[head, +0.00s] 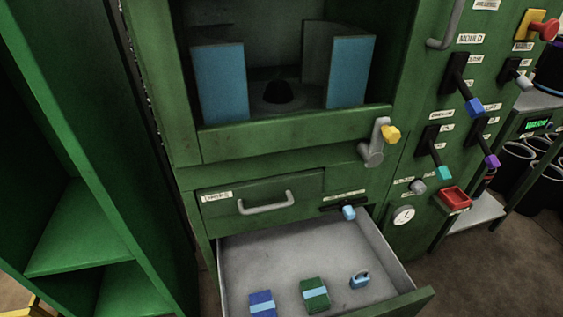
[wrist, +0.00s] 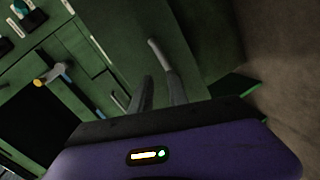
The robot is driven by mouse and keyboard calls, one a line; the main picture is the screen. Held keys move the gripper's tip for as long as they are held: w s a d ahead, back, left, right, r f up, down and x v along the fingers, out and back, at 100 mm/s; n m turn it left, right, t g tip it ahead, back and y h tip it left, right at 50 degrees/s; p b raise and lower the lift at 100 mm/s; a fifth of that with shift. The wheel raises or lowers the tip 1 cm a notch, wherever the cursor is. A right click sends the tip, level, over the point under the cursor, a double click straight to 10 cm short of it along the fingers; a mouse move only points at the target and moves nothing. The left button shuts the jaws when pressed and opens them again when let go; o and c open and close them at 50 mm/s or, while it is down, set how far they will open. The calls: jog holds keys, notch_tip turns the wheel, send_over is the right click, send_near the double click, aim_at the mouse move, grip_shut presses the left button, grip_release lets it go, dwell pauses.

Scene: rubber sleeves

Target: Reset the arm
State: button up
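My gripper (wrist: 153,62) shows only in the wrist view. Its two grey fingers stand apart past the purple wrist housing, with a gap between them and nothing held. Behind them is the green machine front (wrist: 115,40), seen tilted. No part of my arm shows in the head view.
Above are an open chamber (head: 290,133) and a yellow-knobbed crank (head: 376,145). Levers line the right panel (head: 408,160).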

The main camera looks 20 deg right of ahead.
jog(key=s+r+m, duration=0.4)
jog(key=r+m, duration=0.3)
jog(key=r, duration=0.3)
jog(key=s+r+m, duration=0.5)
jog(key=r+m, duration=0.2)
jog(key=r, duration=0.3)
notch_tip(320, 180, up, 24)
jog(key=p, duration=2.3)
jog(key=shift+w+a+r+g+y+p, duration=0.15)
jog(key=shift+w+a+g+y+p, duration=0.15)
jog(key=shift+g+p, duration=0.1)
jog(key=shift+s, duration=0.1)
